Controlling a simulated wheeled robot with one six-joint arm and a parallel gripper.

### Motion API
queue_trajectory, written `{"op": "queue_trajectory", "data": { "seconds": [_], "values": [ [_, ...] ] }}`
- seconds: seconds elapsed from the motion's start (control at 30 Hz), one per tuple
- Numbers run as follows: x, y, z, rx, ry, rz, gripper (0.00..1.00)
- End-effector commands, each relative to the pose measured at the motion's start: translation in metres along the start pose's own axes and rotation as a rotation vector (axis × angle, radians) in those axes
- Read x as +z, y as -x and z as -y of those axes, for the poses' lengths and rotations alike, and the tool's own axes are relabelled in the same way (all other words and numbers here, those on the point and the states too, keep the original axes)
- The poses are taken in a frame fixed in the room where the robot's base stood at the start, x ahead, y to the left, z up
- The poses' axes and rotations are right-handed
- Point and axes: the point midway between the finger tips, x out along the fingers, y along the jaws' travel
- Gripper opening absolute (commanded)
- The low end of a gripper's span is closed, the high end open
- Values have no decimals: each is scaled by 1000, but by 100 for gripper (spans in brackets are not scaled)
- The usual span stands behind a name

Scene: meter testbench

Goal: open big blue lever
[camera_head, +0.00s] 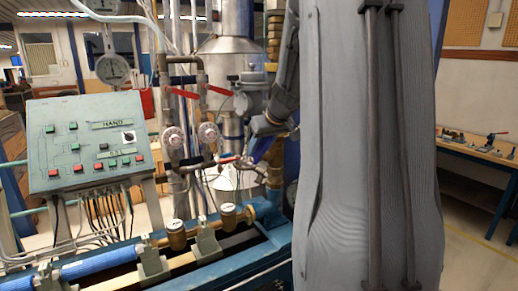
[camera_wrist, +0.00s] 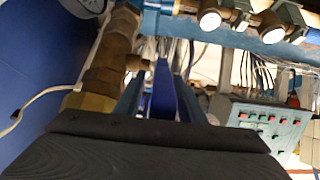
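The big blue lever (camera_wrist: 163,92) shows as an upright blue bar in the middle of the wrist view. It also shows in the head view (camera_head: 263,147), just below my gripper and partly hidden by it. My gripper (camera_head: 268,127) is at the pipework left of my arm. In the wrist view two finger-like shapes stand on either side of the lever with gaps beside it, so my gripper looks open around it. Contact with the lever cannot be made out. The dark gripper body hides the bottom of the wrist view.
A green control panel (camera_head: 85,143) stands at the left. Red-handled valves (camera_head: 228,160) and round gauges (camera_head: 173,138) sit close by on the pipes. Brass fittings (camera_head: 228,215) line the blue bench rail below. My arm blocks the head view's right middle. A workbench (camera_head: 480,155) stands far right.

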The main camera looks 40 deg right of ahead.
Motion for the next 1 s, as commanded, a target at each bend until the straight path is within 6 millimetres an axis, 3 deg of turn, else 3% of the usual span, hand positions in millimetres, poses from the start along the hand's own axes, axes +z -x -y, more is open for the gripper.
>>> {"op": "queue_trajectory", "data": {
  "seconds": [0.23, 0.7, 1.0],
  "values": [
    [0, 9, -1, 1, 0, -2, 36],
    [0, 72, 0, 0, 0, -1, 36],
    [0, 78, 0, -1, 1, 1, 36]
  ]
}}
